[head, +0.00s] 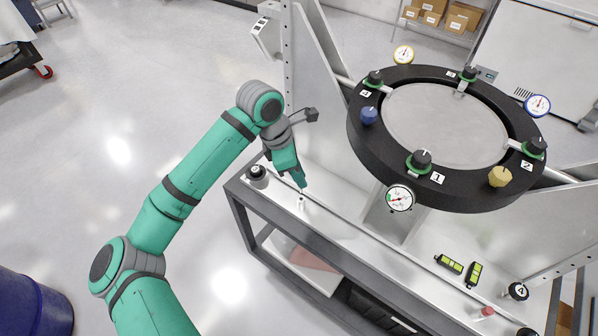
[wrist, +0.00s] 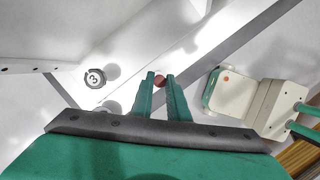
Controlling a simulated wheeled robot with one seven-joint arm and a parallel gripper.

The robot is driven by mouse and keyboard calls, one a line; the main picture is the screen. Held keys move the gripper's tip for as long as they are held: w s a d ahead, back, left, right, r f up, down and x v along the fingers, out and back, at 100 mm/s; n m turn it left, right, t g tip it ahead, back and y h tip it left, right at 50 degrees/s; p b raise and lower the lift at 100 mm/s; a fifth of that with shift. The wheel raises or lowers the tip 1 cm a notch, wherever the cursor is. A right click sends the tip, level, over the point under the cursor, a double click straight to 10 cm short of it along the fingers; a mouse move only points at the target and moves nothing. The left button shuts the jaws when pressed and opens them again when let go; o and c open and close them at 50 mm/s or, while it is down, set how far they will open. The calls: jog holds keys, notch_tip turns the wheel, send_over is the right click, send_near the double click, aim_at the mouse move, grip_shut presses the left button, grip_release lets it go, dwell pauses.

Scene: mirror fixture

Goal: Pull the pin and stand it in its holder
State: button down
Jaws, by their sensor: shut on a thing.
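My gripper (head: 303,186) points down over the left part of the grey bench. In the wrist view its two fingers (wrist: 160,78) are shut on a small red, round-topped thing, which I take to be the pin (wrist: 160,80). In the head view the fingers hide the red part. A small whitish upright piece (head: 301,203) shows just below the fingertips; I cannot tell whether it is part of the pin or a holder. Another small red-topped piece (head: 487,311) stands on the bench at the lower right.
A black ring fixture (head: 366,148) with knobs and gauges stands to the right. Two black-and-green blocks (head: 450,264) and more knobs (head: 517,291) lie on the bench's right part.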

jog(key=shift+f, duration=1.25)
jog(key=shift+f, duration=2.4)
dwell(0.9)
jog(key=c, duration=1.6)
grip_release()
jog(key=shift+c, duration=0.2)
jog(key=v, duration=1)
jog(key=shift+r, duration=0.4)
